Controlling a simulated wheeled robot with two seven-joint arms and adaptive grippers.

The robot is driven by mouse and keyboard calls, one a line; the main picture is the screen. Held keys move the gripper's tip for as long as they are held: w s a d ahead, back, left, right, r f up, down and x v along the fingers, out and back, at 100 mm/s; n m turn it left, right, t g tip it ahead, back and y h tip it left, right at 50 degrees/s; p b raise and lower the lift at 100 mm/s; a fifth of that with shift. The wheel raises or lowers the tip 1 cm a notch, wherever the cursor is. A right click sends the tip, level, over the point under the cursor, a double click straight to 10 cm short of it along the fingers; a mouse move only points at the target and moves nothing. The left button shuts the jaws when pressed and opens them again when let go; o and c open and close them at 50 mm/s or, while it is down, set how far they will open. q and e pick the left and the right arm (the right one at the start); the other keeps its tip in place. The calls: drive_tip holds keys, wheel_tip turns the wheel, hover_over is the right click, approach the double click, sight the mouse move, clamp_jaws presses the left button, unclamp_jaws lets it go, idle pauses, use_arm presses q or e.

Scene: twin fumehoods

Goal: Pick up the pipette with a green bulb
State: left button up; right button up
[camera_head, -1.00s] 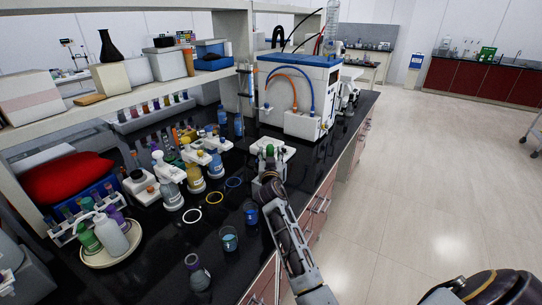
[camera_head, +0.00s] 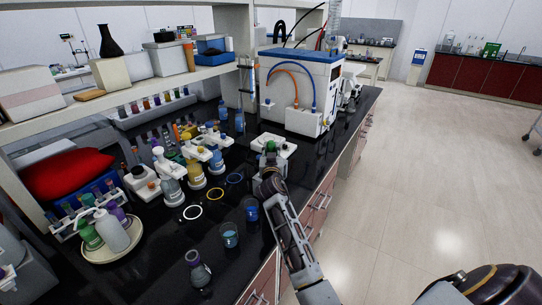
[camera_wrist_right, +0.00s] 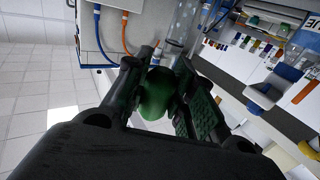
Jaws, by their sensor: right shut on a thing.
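The pipette's green bulb (camera_head: 270,147) shows at the tip of my right gripper (camera_head: 269,160), over the black bench near its right edge. My right gripper is shut on the bulb. In the right wrist view the green bulb (camera_wrist_right: 156,94) sits between the two dark fingers of my right gripper (camera_wrist_right: 160,92). The rest of the pipette is mostly hidden by the fingers and cannot be told clearly. My left gripper is not in view.
A white stand (camera_head: 286,146) is beside the gripper. A blue-and-white machine (camera_head: 300,88) with orange and blue hoses stands behind. Blue-liquid beakers (camera_head: 230,236) and a flask (camera_head: 198,270) stand in front. Bottles and racks crowd the left. Open floor lies right.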

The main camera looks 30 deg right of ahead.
drive_tip(key=shift+r, duration=0.1)
drive_tip(key=shift+c, duration=0.3)
wheel_tip(320, 180, up, 18)
idle(0.7)
drive_tip(key=shift+o, duration=0.8)
drive_tip(key=shift+c, duration=0.5)
idle(0.4)
